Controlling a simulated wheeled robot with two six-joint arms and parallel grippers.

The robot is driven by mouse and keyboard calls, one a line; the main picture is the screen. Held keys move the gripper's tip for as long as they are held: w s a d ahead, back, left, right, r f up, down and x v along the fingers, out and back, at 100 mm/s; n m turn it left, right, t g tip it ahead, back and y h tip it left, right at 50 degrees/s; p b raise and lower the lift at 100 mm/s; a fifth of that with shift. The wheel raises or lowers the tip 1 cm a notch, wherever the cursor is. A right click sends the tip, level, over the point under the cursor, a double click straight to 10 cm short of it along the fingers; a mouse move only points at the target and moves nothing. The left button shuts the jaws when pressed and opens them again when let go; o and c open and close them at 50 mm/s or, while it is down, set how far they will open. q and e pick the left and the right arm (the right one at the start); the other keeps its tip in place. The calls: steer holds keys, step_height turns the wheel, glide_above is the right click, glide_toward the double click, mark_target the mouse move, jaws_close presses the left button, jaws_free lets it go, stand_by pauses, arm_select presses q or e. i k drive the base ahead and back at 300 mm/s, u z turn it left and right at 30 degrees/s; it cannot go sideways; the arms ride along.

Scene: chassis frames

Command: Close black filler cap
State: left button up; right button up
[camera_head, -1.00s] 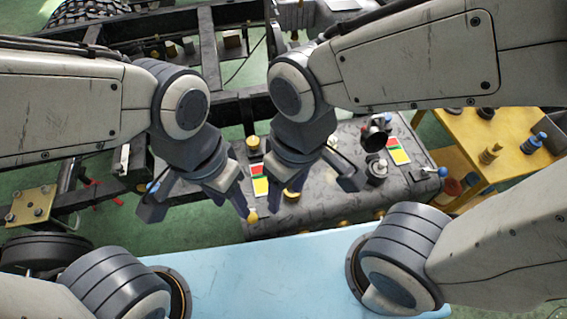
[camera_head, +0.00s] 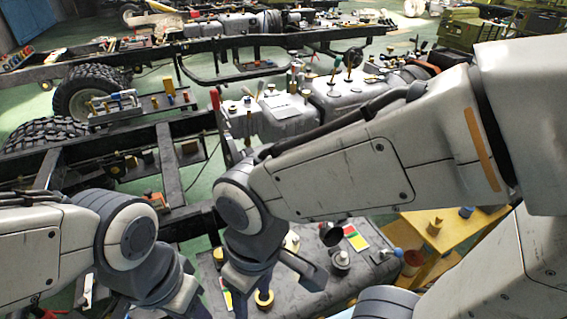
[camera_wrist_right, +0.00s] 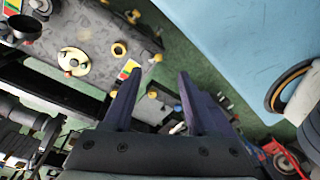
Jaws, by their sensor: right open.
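The black filler cap (camera_head: 331,233) sits tilted up on the dark grey tank (camera_head: 350,284), beside a pale round filler neck (camera_head: 341,259). It is apart from the neck opening. In the right wrist view the black cap (camera_wrist_right: 24,27) is at the upper left corner, on the tank (camera_wrist_right: 105,22). My right gripper (camera_wrist_right: 157,84) is open and empty, with its fingers over the tank's edge and the floor, away from the cap.
A cream disc (camera_wrist_right: 73,62) and yellow fittings stand on the tank. A yellow table (camera_head: 445,232) is at the right. Dark chassis rails (camera_head: 170,160) and a tyre (camera_head: 88,92) lie beyond. A light blue surface (camera_wrist_right: 235,45) is beside the tank.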

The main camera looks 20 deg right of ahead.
mark_target(331, 233)
steer(key=k, duration=1.05)
steer(key=z, duration=1)
steer(key=i, duration=0.9)
steer(key=u, duration=0.4)
steer(key=i, duration=0.8)
steer(key=u, duration=0.7)
